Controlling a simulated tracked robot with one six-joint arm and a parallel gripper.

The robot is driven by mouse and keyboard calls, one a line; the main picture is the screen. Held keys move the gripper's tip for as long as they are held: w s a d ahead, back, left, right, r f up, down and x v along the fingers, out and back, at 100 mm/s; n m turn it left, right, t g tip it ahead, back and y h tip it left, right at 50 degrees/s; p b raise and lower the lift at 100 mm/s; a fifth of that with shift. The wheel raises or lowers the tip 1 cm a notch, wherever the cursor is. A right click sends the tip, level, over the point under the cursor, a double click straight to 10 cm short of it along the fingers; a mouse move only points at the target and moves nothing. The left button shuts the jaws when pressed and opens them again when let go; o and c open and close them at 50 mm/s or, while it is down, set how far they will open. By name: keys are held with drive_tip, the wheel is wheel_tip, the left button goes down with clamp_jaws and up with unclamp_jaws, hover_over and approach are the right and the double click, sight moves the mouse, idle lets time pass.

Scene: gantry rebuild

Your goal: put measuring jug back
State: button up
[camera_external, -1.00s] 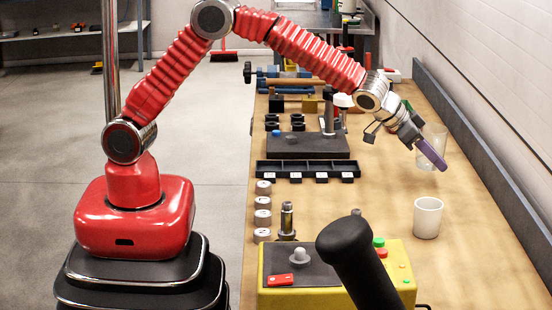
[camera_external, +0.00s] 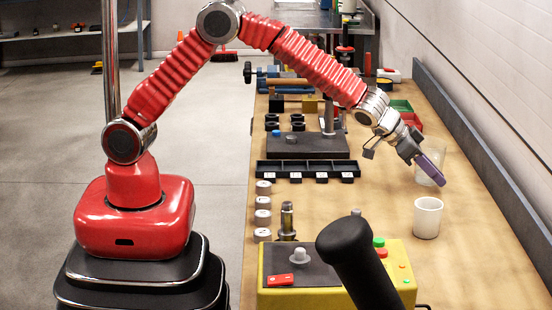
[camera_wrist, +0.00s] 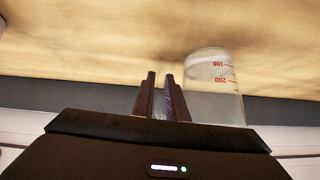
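The clear measuring jug (camera_external: 424,177) is at the right part of the bench, partly behind my gripper's fingers. In the wrist view the jug (camera_wrist: 212,95) stands just right of the fingers, with red marks reading 100 and 200 upside down. My gripper (camera_external: 439,177) has purple fingers angled down to the right. In the wrist view my gripper (camera_wrist: 161,80) has its fingers close together with a narrow pale strip between them, apparently the jug's handle. The jug moves with the gripper, so it is held. I cannot tell how far it is above the bench.
A white cup (camera_external: 427,218) stands nearer the camera. Green (camera_external: 400,106) and red (camera_external: 414,121) bins lie behind the gripper. A black compartment tray (camera_external: 307,170) is to the left, a yellow control box (camera_external: 390,276) in front. A grey rail (camera_external: 480,160) runs along the wall.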

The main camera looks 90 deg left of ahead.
drive_tip(key=o, duration=0.3)
drive_tip(key=shift+r, duration=0.1)
drive_tip(key=shift+s+r, duration=0.1)
drive_tip(key=shift+r, duration=0.05)
drive_tip(key=v, duration=1.1)
drive_tip(key=shift+s+r, duration=0.25)
idle(0.5)
